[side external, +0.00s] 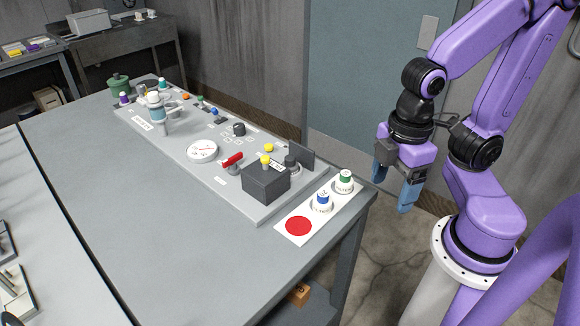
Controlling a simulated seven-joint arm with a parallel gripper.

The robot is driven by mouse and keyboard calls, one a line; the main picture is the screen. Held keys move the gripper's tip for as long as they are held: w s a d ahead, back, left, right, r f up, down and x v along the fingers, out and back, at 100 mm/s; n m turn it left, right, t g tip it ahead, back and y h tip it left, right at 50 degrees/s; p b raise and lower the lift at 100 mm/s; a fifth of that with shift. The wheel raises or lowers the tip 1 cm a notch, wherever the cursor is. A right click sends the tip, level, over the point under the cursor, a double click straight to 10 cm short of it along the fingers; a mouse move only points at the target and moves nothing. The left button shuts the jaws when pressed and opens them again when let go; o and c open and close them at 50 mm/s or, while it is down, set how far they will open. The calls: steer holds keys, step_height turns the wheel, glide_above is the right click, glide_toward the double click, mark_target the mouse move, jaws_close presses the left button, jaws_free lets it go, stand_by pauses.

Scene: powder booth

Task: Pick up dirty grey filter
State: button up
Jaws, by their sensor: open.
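My gripper (393,181) hangs open and empty with blue fingertips, pointing down beyond the right end of the grey table (150,225). It is apart from everything on the table. I cannot say for sure which thing is the dirty grey filter. A small dark grey round piece (239,129) sits on the grey panel (190,160). Another dark grey round part (291,165) stands beside an upright dark flap (301,153), behind a dark box (266,184) with a yellow knob on top. The box hides part of that area.
A white card (279,229) at the table's right end bears a red disc (298,226), a blue-topped jar (322,202) and a green-topped jar (344,182). A red lever (232,160), white gauge (202,150) and blue-grey upright device (157,110) stand on the panel. The table's front is clear.

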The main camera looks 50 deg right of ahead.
steer(key=w+a+r, duration=0.2)
steer(key=w+r, duration=0.1)
steer(key=w, duration=0.6)
step_height(320, 180, up, 4)
steer(key=f+n, duration=0.1)
steer(key=n, duration=0.1)
glide_above(290, 158)
steer(key=f, duration=1.1)
steer(key=shift+w+f, duration=0.25)
steer(key=shift+w, duration=0.1)
steer(key=shift+s+f, duration=0.15)
steer(key=shift+f, duration=1.15)
steer(key=shift+s+f, duration=0.15)
steer(key=shift+f, duration=1.15)
steer(key=c, duration=1.1)
steer(key=shift+c, duration=0.2)
